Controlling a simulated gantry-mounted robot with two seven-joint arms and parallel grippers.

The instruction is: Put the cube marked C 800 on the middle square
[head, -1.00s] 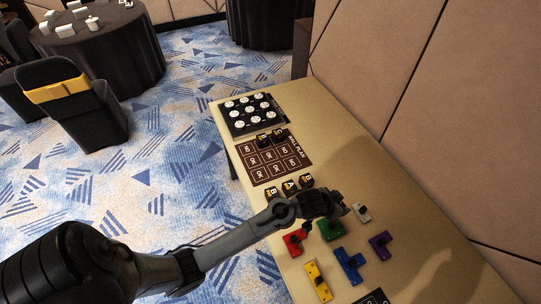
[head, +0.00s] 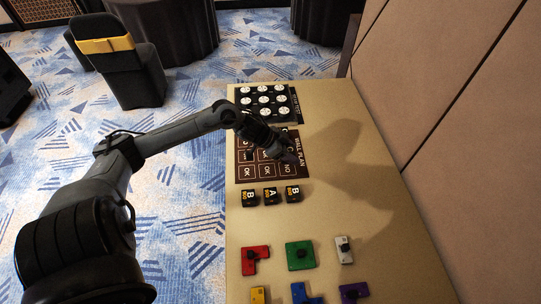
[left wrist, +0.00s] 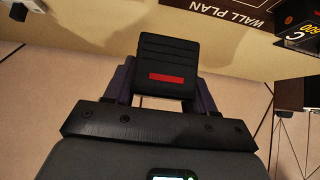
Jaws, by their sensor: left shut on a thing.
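My left gripper (head: 287,155) is over the right side of the wall plan (head: 244,176), a dark brown board with squares lettered OK and NO. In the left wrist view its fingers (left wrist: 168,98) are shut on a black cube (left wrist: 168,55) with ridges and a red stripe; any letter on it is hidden. Another black cube, marked C 800 (left wrist: 300,28), shows at the top right of the left wrist view, apart from the held one. The arm covers much of the plan's upper part in the head view. My right gripper is not in view.
Cubes marked B (head: 250,197), A (head: 270,196) and B (head: 292,193) stand in a row below the plan. A black tray (head: 296,108) with white discs lies beyond it. Red (head: 254,258), green (head: 300,254) and other coloured pieces lie nearer. A padded wall bounds the table's right.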

